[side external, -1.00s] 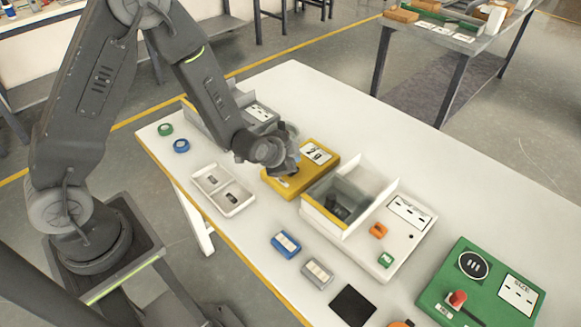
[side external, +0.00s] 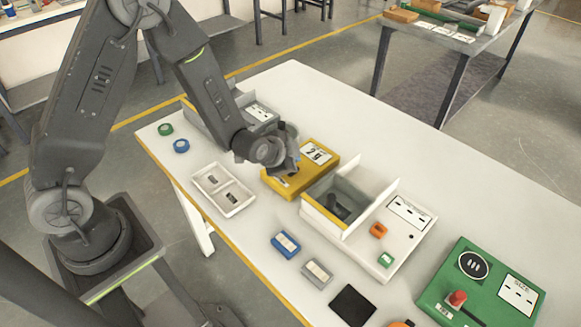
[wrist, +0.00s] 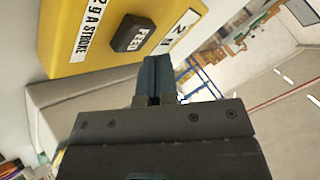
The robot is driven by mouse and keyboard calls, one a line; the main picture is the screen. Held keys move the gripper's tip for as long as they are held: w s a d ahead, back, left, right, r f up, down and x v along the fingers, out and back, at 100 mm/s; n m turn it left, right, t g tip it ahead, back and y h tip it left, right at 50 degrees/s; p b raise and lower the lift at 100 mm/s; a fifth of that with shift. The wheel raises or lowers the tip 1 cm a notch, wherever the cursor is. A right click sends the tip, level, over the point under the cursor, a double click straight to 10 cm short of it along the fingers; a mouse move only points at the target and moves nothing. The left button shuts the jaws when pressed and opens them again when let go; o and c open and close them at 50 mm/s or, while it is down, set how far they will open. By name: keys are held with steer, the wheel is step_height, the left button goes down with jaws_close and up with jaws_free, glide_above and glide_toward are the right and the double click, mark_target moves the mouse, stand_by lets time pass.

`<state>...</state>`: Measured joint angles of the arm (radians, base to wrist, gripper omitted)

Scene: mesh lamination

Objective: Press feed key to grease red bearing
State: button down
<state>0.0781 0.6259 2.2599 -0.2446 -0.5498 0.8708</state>
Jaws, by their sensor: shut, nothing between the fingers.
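A yellow box (side external: 318,157) with a "2 g" label stands on the white table in the side external view. In the wrist view the yellow box (wrist: 90,40) fills the upper left, with a black key marked FEED (wrist: 132,36) and a "2 g A STROKE" label. My gripper (wrist: 153,62) is shut and empty, its fingertips close to the FEED key's lower right. I cannot tell whether they touch the box. In the side external view my gripper (side external: 288,168) is over the box's near left part and hides the key. I see no clearly red bearing.
A white divided tray (side external: 222,205) lies left of the yellow box. A grey bin (side external: 338,200) and a white panel with small orange and green parts stand right of it. A green box (side external: 470,285) with a red knob is farther right.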

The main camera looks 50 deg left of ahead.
steer(key=shift+f, duration=0.15)
stand_by(0.6)
steer(key=shift+f, duration=0.25)
steer(key=shift+f, duration=0.6)
stand_by(1.0)
steer(key=shift+r, duration=1)
steer(key=shift+r, duration=2.5)
